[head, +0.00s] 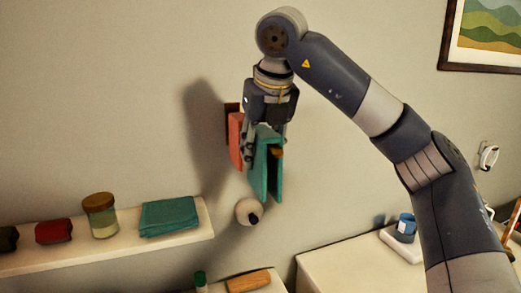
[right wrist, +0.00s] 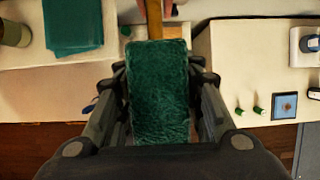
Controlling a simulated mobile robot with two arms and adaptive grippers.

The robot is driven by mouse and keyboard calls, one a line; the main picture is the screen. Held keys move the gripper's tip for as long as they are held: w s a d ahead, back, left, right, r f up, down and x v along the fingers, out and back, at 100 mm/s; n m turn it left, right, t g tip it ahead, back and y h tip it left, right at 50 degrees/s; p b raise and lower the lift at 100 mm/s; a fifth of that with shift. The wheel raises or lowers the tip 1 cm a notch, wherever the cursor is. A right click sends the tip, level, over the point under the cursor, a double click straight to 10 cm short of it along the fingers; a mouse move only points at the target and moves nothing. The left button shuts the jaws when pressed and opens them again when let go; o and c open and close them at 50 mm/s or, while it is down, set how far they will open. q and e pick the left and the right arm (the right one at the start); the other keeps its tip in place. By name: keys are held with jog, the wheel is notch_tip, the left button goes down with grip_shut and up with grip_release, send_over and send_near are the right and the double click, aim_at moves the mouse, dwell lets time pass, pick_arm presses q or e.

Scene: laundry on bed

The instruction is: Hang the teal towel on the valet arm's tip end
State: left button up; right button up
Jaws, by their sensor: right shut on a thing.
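The teal towel (head: 267,178) hangs folded, with two flaps pointing down, below my right gripper (head: 266,142). My right gripper is shut on it, with a finger on each side; the towel also shows between the fingers in the right wrist view (right wrist: 158,95). The wooden valet arm (head: 277,152) shows its tip between the towel's flaps, so the towel straddles it. In the right wrist view the valet arm (right wrist: 154,18) runs away beyond the towel. Whether the towel's fold rests on the arm is hidden by the gripper. My left gripper is in neither view.
A coral cloth (head: 236,138) hangs closer to the wall, beside the teal towel. A round white knob (head: 248,212) is below. A shelf (head: 110,248) at left holds a folded teal cloth (head: 168,216), a jar (head: 101,215) and a red item (head: 53,231). A blue cup (head: 405,227) stands at right.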

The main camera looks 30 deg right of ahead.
jog(key=o, duration=1.2)
jog(key=shift+c, duration=0.2)
jog(key=shift+s+r, duration=0.15)
jog(key=shift+r, duration=0.4)
jog(key=v, duration=1.1)
jog(key=shift+s, duration=0.1)
jog(key=shift+f, duration=0.1)
